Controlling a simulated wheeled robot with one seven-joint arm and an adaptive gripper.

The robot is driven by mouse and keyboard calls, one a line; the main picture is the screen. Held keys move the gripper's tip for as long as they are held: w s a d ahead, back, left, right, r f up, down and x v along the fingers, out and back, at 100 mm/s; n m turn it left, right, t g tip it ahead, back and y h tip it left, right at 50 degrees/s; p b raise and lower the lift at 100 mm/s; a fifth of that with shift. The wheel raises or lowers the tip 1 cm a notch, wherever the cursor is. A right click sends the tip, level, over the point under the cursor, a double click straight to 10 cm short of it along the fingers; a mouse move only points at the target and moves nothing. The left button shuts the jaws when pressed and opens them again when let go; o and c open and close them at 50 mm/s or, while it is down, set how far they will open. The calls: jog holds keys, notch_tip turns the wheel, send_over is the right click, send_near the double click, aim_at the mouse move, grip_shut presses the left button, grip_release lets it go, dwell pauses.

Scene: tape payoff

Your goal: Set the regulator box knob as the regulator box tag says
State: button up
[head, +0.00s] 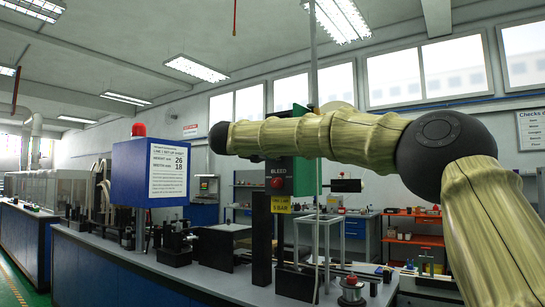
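A green box (305,178) with a black front panel stands on a dark post at the middle of the head view; I take it to be the regulator box. Its panel reads "BLEED" above a red round button or knob (277,183). A yellow tag (281,204) hangs below; its lower line appears to read "5 BAR", and the upper line is too small to read surely. My arm crosses in front of the box's upper part and hides it, so no regulator knob or scale can be made out. My gripper is not visible.
A grey-topped bench (225,280) carries the post and other fixtures. A blue box (128,172) with a setup sheet (168,172) and red beacon (139,130) stands left. A thin upright pole (316,75) rises beside the green box. Shelves with bins (415,240) stand behind right.

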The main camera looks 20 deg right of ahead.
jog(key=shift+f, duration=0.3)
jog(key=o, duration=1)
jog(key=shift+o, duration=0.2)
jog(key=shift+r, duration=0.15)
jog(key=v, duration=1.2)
